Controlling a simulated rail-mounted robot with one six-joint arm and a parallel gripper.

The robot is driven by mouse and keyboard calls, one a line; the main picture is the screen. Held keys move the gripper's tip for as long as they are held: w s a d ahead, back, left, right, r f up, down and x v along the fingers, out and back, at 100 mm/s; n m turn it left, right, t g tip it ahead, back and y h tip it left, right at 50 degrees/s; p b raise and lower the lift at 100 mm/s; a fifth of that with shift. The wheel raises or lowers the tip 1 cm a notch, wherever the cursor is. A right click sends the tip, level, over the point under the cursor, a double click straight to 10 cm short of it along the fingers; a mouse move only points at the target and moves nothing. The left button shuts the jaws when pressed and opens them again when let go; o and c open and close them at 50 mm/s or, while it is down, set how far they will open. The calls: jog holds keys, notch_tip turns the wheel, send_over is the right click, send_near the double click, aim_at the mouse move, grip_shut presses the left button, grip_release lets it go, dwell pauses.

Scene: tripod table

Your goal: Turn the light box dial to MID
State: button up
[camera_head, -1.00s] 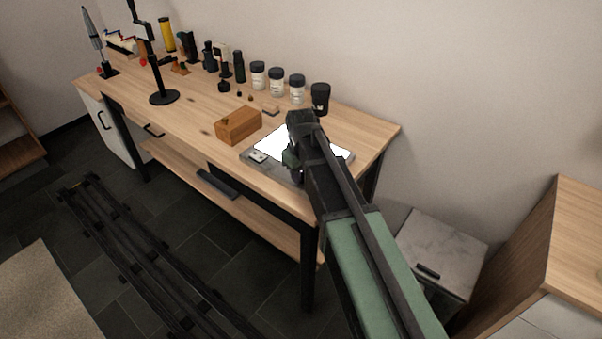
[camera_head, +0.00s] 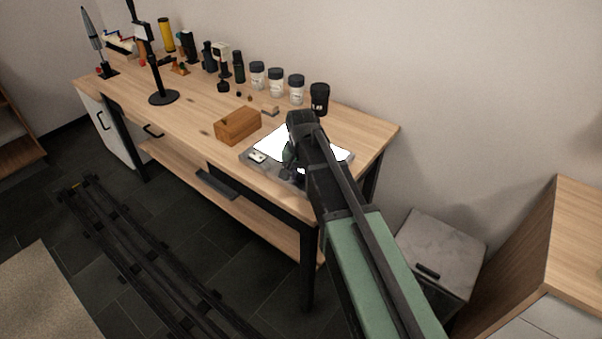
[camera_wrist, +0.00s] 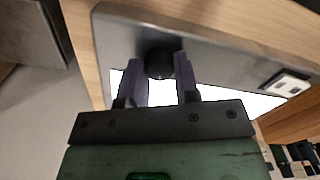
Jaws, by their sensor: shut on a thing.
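The light box (camera_head: 250,153) lies at the near right part of the workbench, with its bright white panel (camera_head: 262,143) lit. In the wrist view its grey frame (camera_wrist: 225,58) runs across the top, and the lit panel (camera_wrist: 222,93) shows behind the fingers. The round black dial (camera_wrist: 159,64) sits on that frame. My gripper (camera_wrist: 159,72) has its two purple fingers on either side of the dial, shut on it. In the head view my arm hides the dial. I cannot read any dial marking.
A small white switch plate (camera_wrist: 286,83) sits on the frame's other end. A wooden box (camera_head: 238,126) stands left of the light box. Several jars (camera_head: 276,82) and a black cup (camera_head: 319,98) stand behind it. The wall is close behind the bench.

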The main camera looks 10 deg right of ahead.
aim_at(301, 175)
jog(key=shift+m, duration=1.2)
jog(key=o, duration=0.9)
jog(key=shift+o, duration=0.2)
jog(key=shift+r, duration=0.1)
notch_tip(301, 175, up, 11)
jog(key=p, duration=1.1)
jog(key=shift+f, duration=0.2)
